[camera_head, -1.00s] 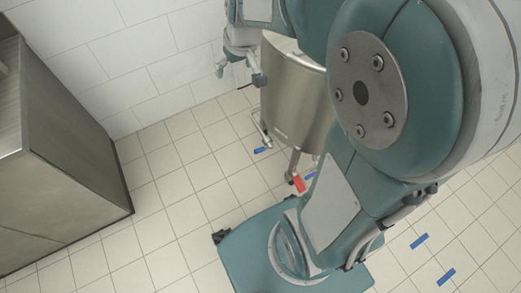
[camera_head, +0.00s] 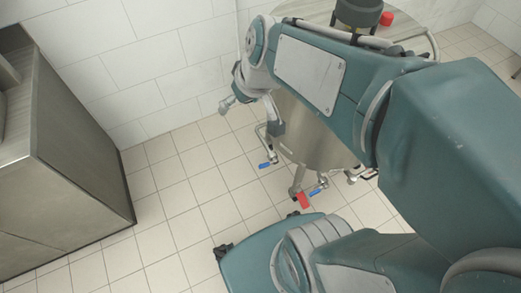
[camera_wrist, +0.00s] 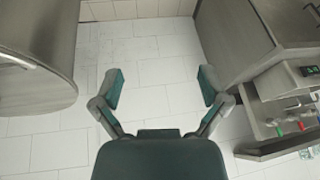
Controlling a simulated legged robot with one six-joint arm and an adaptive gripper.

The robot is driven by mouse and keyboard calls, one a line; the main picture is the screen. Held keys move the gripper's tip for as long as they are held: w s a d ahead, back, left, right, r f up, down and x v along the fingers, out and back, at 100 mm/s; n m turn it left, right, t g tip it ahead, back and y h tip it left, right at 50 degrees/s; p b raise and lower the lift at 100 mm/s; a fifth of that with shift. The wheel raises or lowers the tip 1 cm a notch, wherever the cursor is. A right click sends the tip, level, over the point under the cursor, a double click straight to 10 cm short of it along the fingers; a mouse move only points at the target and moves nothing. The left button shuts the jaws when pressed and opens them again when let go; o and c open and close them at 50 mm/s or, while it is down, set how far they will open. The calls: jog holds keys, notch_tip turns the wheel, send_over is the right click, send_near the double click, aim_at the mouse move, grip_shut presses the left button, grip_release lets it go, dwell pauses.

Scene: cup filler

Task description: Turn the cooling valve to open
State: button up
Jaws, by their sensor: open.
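A steel tank (camera_head: 305,135) stands on legs against the wall, partly hidden behind my arm. Low on it are a blue valve handle (camera_head: 267,164) at the left, a second blue handle (camera_head: 318,190) and a red handle (camera_head: 303,201). I cannot tell which one is the cooling valve. My gripper (camera_head: 249,115) is in front of the tank's left side, above and left of these handles, touching none. In the wrist view, my gripper (camera_wrist: 161,84) is open and empty, with its fingers spread wide. The handles do not show there.
A steel cabinet (camera_head: 75,150) stands at the left. In the wrist view, a curved steel body (camera_wrist: 35,60) is at left, and a unit with small coloured parts (camera_wrist: 285,128) at right. A red knob (camera_head: 387,18) tops the tank. Tiled floor (camera_head: 170,220) between is free.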

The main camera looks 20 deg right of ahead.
jog(key=w+d+f+y, duration=0.1)
jog(key=w+f+y, duration=0.2)
jog(key=w+f, duration=0.7)
jog(key=t, duration=0.1)
send_over(266, 165)
jog(key=w+a, duration=0.1)
jog(key=w, duration=0.2)
notch_tip(266, 165, down, 29)
jog(key=s+d+f+m+h, duration=0.1)
jog(key=s+d+f, duration=0.15)
jog(key=f, duration=0.55)
jog(key=s+d+f+m+h, duration=0.1)
jog(key=s+f, duration=0.3)
jog(key=f, duration=0.4)
jog(key=shift+g, duration=0.4)
jog(key=x, duration=1)
jog(key=shift+f, duration=0.1)
jog(key=c, duration=1.1)
